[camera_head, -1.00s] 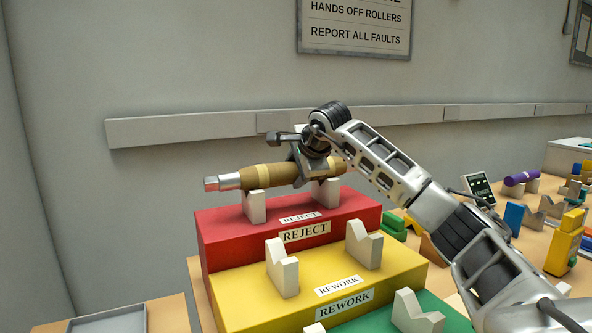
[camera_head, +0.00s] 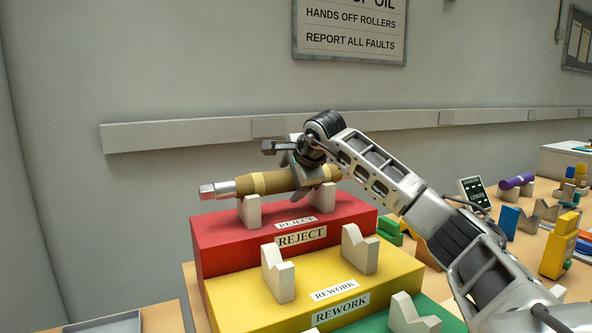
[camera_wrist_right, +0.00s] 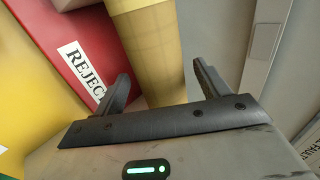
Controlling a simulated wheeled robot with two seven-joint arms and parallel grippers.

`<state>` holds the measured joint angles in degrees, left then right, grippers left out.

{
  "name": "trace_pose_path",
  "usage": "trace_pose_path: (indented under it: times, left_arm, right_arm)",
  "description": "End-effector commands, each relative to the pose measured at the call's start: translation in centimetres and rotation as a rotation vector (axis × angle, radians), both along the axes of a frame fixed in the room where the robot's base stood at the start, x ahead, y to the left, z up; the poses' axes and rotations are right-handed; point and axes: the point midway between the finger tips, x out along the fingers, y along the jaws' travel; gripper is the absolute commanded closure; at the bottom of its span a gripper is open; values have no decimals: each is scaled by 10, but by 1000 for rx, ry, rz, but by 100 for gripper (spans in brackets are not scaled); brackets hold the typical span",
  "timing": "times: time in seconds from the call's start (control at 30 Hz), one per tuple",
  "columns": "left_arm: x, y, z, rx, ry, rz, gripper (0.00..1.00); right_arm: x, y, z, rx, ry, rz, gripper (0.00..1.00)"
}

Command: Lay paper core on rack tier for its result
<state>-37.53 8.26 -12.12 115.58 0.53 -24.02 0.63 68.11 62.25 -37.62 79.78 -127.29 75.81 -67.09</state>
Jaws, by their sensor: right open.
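The brown paper core (camera_head: 262,183) with a metal shaft end lies level across the two pale V-supports of the red REJECT tier (camera_head: 225,248). My right gripper (camera_head: 305,178) is at the right part of the core, its fingers reaching down around it from above. In the right wrist view the core (camera_wrist_right: 152,48) passes between the two spread fingers of the right gripper (camera_wrist_right: 160,85), with gaps beside it. The yellow REWORK tier (camera_head: 235,300) below has two empty V-supports. My left gripper is not in view.
A green tier (camera_head: 370,322) with a V-support (camera_head: 412,315) is lowest at the front. A grey tray (camera_head: 105,322) stands at the lower left. On the right bench are a small display (camera_head: 474,191), a purple roll (camera_head: 516,182) and coloured blocks. A wall rail runs behind.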

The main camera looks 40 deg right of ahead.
Motion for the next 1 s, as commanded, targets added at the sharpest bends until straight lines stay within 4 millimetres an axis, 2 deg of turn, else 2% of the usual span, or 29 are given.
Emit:
trace_pose_path:
  times: [0.17,0.5,0.7,1.0]
  left_arm:
    - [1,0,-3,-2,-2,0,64]
    - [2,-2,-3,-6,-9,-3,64]
    - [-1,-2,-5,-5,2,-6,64]
    - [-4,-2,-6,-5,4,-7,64]
  right_arm:
    - [-14,4,15,-2,-9,1,26]
    - [-71,23,72,-2,-16,2,26]
    - [-99,31,98,-3,-16,1,26]
    - [-113,36,111,-1,-12,0,26]
